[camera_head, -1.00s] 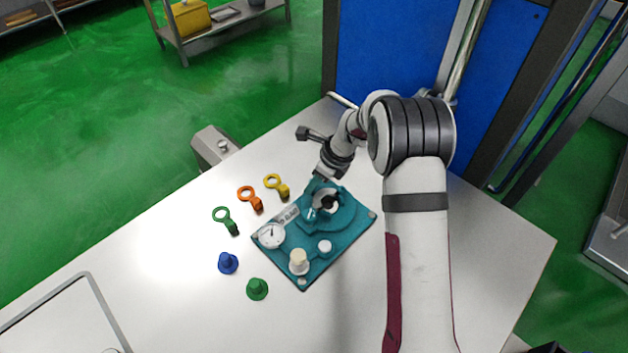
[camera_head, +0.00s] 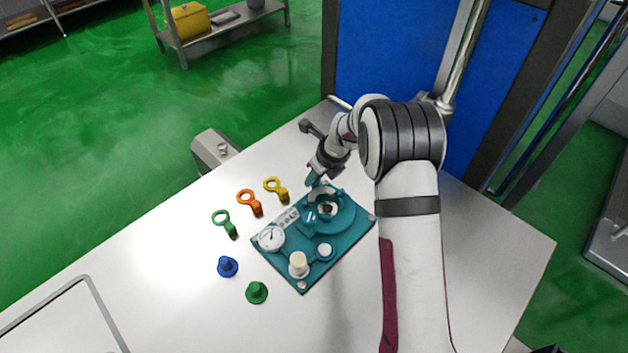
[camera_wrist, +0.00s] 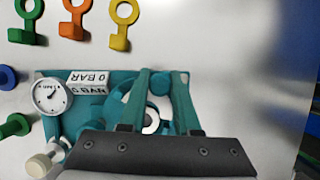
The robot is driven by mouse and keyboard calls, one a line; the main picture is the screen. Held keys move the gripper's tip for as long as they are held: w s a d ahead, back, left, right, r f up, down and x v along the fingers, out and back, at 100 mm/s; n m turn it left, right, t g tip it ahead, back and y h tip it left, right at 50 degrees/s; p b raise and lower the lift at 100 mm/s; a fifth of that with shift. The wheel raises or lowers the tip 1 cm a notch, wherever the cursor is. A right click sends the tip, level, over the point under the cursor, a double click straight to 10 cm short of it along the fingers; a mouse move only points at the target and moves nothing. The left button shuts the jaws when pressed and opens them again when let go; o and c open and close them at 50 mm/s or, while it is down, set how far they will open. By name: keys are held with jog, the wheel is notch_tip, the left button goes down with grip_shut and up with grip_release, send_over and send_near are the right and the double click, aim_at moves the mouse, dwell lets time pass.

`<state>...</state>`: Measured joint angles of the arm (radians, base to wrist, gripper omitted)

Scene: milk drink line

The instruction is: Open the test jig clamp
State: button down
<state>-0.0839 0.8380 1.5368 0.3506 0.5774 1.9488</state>
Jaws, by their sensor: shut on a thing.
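The test jig (camera_head: 345,238) is a teal plate on the white table, with a round seat (camera_head: 327,208), a gauge (camera_head: 271,237), and white knobs (camera_head: 299,264). It also shows in the wrist view (camera_wrist: 60,122). My gripper (camera_head: 312,182) is low at the jig's far edge, tilted. In the wrist view its two teal fingers (camera_wrist: 163,76) stand on either side of a rounded teal part, which looks like the clamp handle (camera_wrist: 160,84). The jaws are shut on it. The dark gripper body hides the near part of the jig, and the clamp's exact angle is hard to tell.
Green (camera_head: 225,222), orange (camera_head: 249,200) and yellow (camera_head: 275,188) ring-ended pieces lie left of the jig. A blue knob (camera_head: 228,266) and a green knob (camera_head: 257,292) stand nearer the front. A tray outline (camera_head: 84,280) lies at front left. The table's right part is bare.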

aim_at(329, 193)
jog(key=w+m, duration=0.1)
jog(key=w+d+m+h, duration=0.1)
jog(key=m, duration=0.1)
jog(key=shift+t, duration=0.4)
jog(key=shift+w+d+m+h, duration=0.3)
jog(key=shift+m, duration=0.45)
jog(key=shift+w+d+m+h, duration=0.25)
jog(key=shift+m+h, duration=0.05)
jog(key=shift+m, duration=0.45)
jog(key=c, duration=0.6)
grip_release()
jog(key=v, duration=1.5)
jog(key=shift+s+d+r, duration=0.1)
jog(key=shift+s+r, duration=0.2)
jog(key=shift+c, duration=0.3)
